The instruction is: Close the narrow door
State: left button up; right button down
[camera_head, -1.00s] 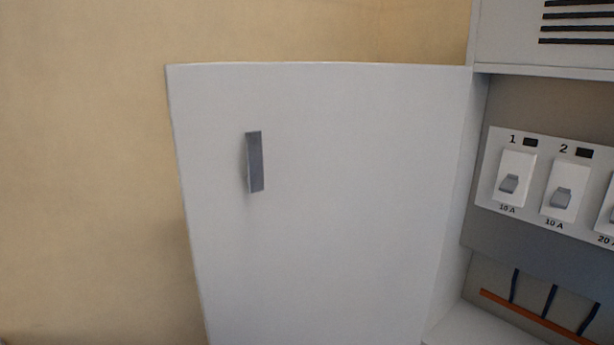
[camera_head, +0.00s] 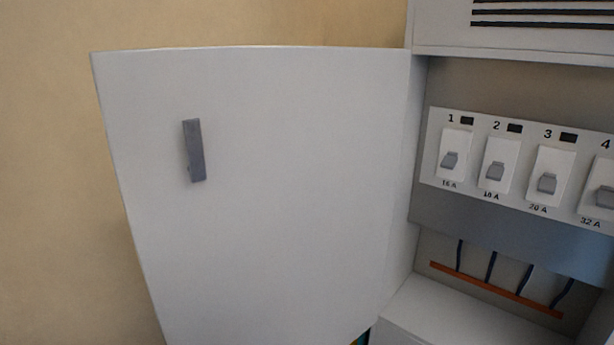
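The white door (camera_head: 280,190) stands wide open on the left side of the electrical cabinet (camera_head: 500,35). A small grey upright handle (camera_head: 194,151) is on the door's face, near its free left edge. The door's hinge side meets the cabinet just left of the breaker panel. The door's lower part is cut off by the bottom of the view. Neither of my grippers shows in the head view.
Inside the open cabinet is a panel of numbered breakers (camera_head: 500,170). Below it, dark blue wires run to an orange bar (camera_head: 495,291). A white ledge (camera_head: 450,318) lies at the cabinet's bottom. A beige wall (camera_head: 50,200) is behind the door.

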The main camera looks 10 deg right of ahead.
aim_at(284, 240)
jog(key=l+z, duration=0.2)
jog(key=z, duration=0.2)
jog(key=k+l+z, duration=0.1)
jog(key=l+z, duration=0.35)
jog(key=z, duration=0.3)
